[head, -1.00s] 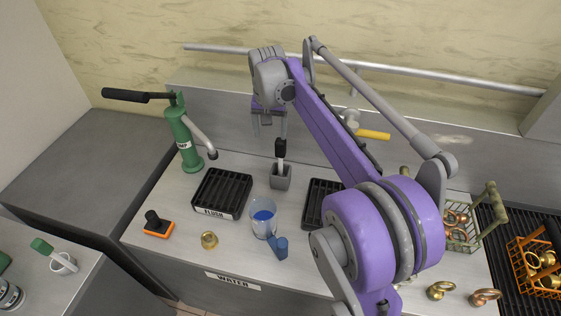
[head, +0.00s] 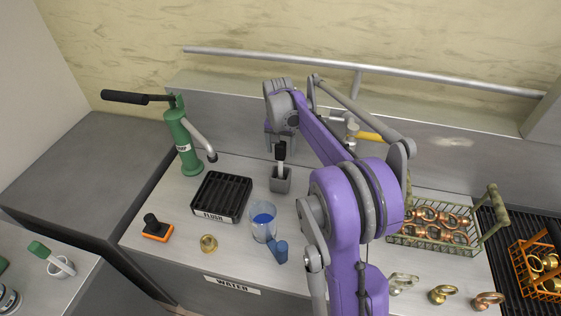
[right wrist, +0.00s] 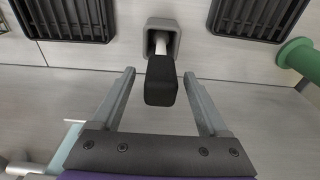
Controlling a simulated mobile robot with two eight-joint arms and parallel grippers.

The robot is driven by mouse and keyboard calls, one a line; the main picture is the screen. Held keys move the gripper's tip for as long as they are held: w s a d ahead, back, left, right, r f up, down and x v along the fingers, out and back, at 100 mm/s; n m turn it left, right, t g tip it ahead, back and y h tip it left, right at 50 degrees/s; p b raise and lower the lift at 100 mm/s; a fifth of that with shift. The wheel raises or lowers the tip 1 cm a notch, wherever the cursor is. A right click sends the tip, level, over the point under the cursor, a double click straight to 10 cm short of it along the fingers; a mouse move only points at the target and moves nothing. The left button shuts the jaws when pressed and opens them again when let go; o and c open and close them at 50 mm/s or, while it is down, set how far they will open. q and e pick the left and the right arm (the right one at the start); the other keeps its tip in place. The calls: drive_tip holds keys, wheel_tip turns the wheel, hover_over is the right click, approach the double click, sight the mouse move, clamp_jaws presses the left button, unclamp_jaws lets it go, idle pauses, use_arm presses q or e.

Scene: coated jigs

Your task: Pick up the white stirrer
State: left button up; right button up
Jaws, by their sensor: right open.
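The stirrer, with a black handle (head: 280,150) and a pale shaft, stands upright in a small grey square holder (head: 280,181) on the steel worktop. In the right wrist view the black handle (right wrist: 161,82) points toward my gripper, and the white shaft goes down into the holder (right wrist: 161,35). My right gripper (head: 281,143) is open at the handle, with one finger (right wrist: 122,95) on each side. Gaps show between both fingers and the handle, so nothing is gripped. My left gripper is not in view.
A green hand pump (head: 184,140) stands left. A glass with blue liquid (head: 263,222) and a blue piece (head: 281,251) are in front. A wire basket of rings (head: 440,228) is right. A steel wall (head: 230,120) rises behind.

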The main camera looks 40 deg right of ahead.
drive_tip(key=shift+w+d+f, duration=0.1)
drive_tip(key=shift+f, duration=0.7)
clamp_jaws()
